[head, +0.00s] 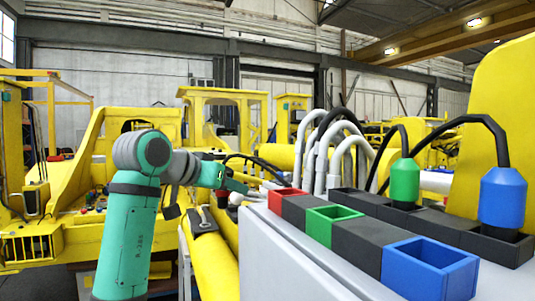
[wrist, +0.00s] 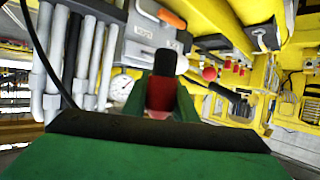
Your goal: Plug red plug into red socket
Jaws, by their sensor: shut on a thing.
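My gripper (head: 230,187) is shut on the red plug (wrist: 161,94), which sits between its two green fingers in the wrist view. The plug has a red body and a black end. In the head view only a small dark red part of it (head: 222,197) shows under the gripper. The red socket (head: 284,199) is a square red box at the far end of the front row on the grey cabinet. My gripper is left of the socket and apart from it. The inside of the red socket is mostly hidden.
The green socket (head: 333,223) and blue socket (head: 430,267) in the same row look empty. The green plug (head: 405,181) and blue plug (head: 502,197) stand in dark sockets behind. Grey pipes (head: 322,165) rise behind the red socket. The grey cabinet (head: 285,262) borders the row.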

